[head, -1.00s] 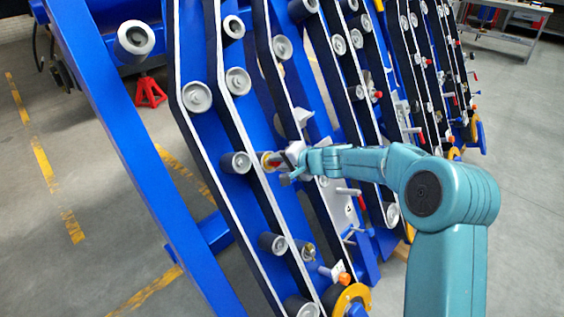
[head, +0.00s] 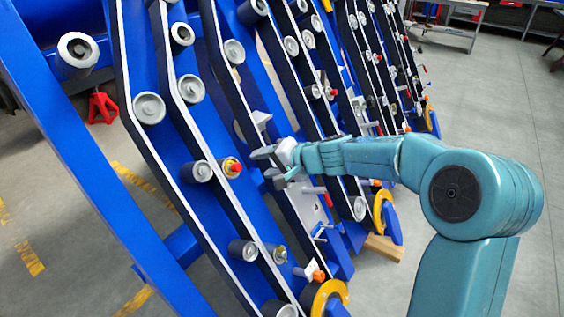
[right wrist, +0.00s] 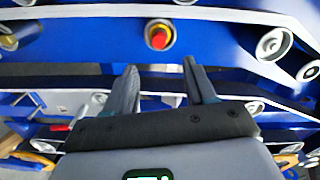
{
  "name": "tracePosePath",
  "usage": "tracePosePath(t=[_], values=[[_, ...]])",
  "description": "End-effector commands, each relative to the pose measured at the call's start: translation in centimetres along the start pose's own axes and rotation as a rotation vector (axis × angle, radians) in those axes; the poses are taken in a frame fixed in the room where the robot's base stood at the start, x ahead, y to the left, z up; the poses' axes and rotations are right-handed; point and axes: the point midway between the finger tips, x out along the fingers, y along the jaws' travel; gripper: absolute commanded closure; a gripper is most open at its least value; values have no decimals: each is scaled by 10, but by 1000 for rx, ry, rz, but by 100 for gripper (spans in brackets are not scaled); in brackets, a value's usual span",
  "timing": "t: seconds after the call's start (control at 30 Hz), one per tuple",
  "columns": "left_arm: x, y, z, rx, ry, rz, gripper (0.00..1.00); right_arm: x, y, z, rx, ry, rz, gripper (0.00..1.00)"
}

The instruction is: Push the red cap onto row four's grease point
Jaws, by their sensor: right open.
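The red cap (head: 236,167) sits at the centre of a yellow-ringed grease point (head: 228,162) on a blue row of the chassis. The cap also shows in the right wrist view (right wrist: 158,39), inside its yellow ring (right wrist: 165,27). My right gripper (head: 262,163) is just right of the cap in the head view, apart from it. Its two fingers are spread and empty, and in the right wrist view the gripper (right wrist: 160,68) points at the cap with a gap between. How deep the cap sits cannot be told. My left gripper is not in view.
Grey rollers (head: 149,108) stick out along the rows around the cap. A grey bracket panel (head: 305,205) with a red-ended handle (head: 328,199) lies near my right gripper. An orange-tipped fitting (head: 318,275) is lower down. Open floor (head: 480,130) lies at the right.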

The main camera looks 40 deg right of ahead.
Motion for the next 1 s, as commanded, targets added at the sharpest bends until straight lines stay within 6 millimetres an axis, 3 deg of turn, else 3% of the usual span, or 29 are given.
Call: tracePosePath(t=[0.1, 0.3, 1.0], values=[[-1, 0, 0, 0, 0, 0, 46, -28, 0, -1, -1, 3, 0, 45], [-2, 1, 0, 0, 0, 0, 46, -54, 0, 0, 0, 1, 0, 45], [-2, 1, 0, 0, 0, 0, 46, -59, 0, 0, 0, -1, 0, 45]])
